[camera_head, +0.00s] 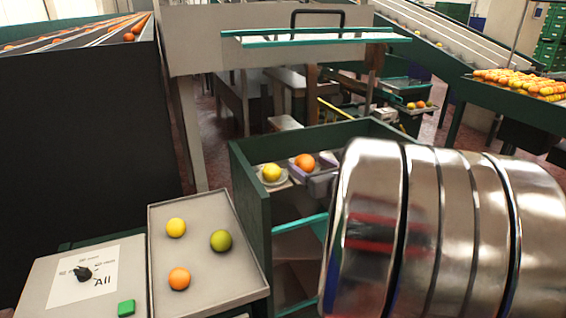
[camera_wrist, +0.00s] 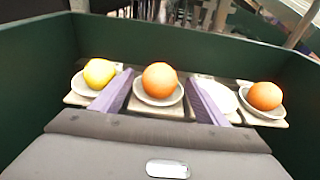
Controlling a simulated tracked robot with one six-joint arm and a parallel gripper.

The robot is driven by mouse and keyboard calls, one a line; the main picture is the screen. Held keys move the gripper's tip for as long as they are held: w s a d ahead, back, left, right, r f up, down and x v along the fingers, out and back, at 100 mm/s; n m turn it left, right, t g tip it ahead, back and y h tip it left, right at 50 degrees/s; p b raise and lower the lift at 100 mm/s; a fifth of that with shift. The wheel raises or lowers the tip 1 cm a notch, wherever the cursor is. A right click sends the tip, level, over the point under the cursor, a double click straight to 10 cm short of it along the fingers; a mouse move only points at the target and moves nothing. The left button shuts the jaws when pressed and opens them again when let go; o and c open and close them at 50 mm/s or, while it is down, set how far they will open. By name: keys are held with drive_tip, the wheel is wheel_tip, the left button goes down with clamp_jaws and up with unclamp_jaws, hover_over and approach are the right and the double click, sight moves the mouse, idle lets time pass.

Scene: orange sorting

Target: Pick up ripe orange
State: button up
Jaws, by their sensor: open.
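An orange (camera_wrist: 160,80) sits on a small pale dish in the middle of the wrist view. My gripper (camera_wrist: 161,84) is open, with one purple finger on each side of this orange; I cannot tell whether either touches it. A yellow fruit (camera_wrist: 99,73) rests on a dish left of the fingers, and another orange (camera_wrist: 264,96) on a dish to the right. In the head view, an orange (camera_head: 305,162) shows at my gripper and the yellow fruit (camera_head: 271,173) lies beside it; my arm hides the right part.
The dishes stand inside a dark green walled box (camera_head: 250,190). A tray (camera_head: 215,270) at the left holds a yellow, a green and an orange fruit. Fruit conveyors stand behind.

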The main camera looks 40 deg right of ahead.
drive_tip(key=shift+w, duration=0.25)
drive_tip(key=shift+c, duration=0.4)
drive_tip(key=c, duration=1.1)
